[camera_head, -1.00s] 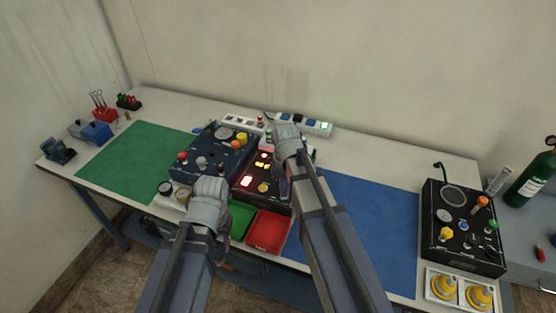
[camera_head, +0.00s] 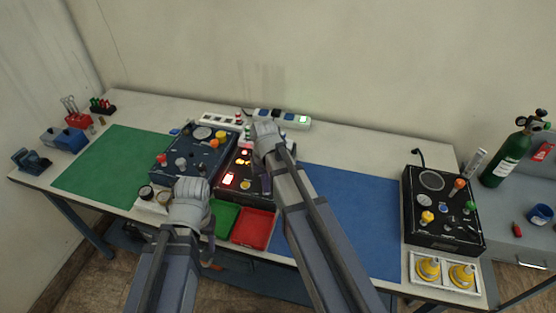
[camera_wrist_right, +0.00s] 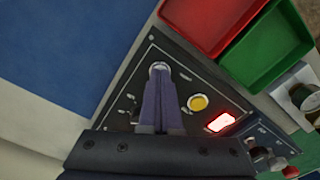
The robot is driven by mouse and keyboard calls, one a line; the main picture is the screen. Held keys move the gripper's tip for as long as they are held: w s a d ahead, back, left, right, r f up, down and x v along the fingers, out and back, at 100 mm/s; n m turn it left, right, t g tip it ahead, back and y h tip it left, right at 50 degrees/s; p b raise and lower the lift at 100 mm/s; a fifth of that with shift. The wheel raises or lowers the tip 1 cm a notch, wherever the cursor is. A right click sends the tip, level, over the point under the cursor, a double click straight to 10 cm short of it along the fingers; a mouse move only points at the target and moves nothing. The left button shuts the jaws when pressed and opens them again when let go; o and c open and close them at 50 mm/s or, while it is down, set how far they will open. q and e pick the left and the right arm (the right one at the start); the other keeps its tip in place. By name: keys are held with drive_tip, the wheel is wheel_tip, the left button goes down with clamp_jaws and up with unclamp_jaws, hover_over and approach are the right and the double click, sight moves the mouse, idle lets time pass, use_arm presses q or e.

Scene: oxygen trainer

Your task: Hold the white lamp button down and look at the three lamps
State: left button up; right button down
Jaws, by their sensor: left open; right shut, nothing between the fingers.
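The black lamp box (camera_head: 256,200) stands at mid-table, beside the blue box. In the right wrist view, the pale round button (camera_wrist_right: 159,68) sits at the tips of my right gripper (camera_wrist_right: 160,78), which is shut and empty. The fingers meet or cover the button's near edge; how far it is pressed I cannot tell. In the head view, small yellow lamps (camera_head: 243,162) glow on the panel, partly beside my right arm; I cannot separate all three. A red rocker (camera_head: 228,180) is lit, next to a yellow knob (camera_wrist_right: 199,102). My left gripper (camera_head: 190,192) is open, fingertips mostly hidden, near the gauges.
The blue box (camera_head: 200,150) adjoins the black box on the left. Green (camera_head: 222,217) and red (camera_head: 252,229) trays lie in front. A blue mat (camera_head: 345,215) and a green mat (camera_head: 110,165) are clear. Another black panel (camera_head: 438,225) stands at the right.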

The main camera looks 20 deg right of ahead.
drive_tip(key=shift+r, duration=0.1)
wheel_tip(320, 180, up, 7)
drive_tip(key=p, duration=0.7)
drive_tip(key=s+a+f+n+b, duration=0.1)
drive_tip(key=s+a+n, duration=0.1)
drive_tip(key=s+a, duration=0.3)
drive_tip(key=s+a+f+n+h+b, duration=0.1)
drive_tip(key=s+a+n, duration=0.1)
drive_tip(key=s+a, duration=0.3)
drive_tip(key=s, duration=0.4)
drive_tip(key=shift+s+a+f+n+b, duration=0.15)
drive_tip(key=shift+a+f+n+b, duration=0.1)
drive_tip(key=shift+f+n+b, duration=0.1)
drive_tip(key=shift+d, duration=0.1)
